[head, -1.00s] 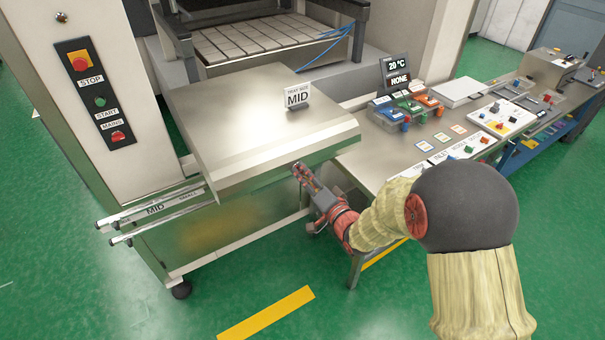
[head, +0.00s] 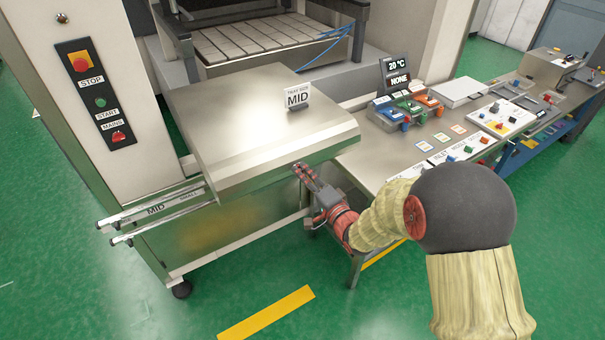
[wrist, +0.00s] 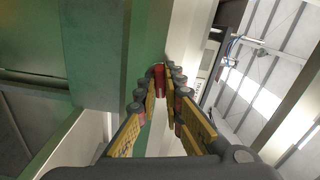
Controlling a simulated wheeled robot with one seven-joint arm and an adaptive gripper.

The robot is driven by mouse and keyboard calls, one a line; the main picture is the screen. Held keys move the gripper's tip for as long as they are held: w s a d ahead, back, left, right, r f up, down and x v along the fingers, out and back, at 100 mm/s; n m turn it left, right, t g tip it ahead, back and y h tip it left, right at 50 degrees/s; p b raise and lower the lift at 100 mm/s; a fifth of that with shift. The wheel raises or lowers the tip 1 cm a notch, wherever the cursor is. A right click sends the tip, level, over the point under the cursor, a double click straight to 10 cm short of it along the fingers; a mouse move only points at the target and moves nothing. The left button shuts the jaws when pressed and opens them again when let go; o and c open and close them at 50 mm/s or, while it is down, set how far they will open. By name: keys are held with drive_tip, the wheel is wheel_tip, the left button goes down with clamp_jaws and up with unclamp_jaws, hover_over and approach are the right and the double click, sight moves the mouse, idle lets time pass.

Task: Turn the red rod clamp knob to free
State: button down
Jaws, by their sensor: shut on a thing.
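The red rod clamp knob (wrist: 159,79) shows in the wrist view between the tips of my gripper (wrist: 160,88), at the edge of a green panel. The fingers are closed in on it from both sides. In the head view my gripper (head: 300,168) reaches to the front right edge of the metal table of the machine, just under its lip. There the knob cannot be made out apart from the red parts of the fingers. I see no marking in either view that tells the knob's setting.
A bench (head: 400,160) with coloured blocks and control panels stands to the right. The green floor in front is clear apart from a yellow stripe (head: 265,313).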

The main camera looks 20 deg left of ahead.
drive_tip(key=shift+m, duration=0.8)
drive_tip(key=c, duration=1.8)
unclamp_jaws()
drive_tip(key=shift+c, duration=0.2)
drive_tip(key=v, duration=1.2)
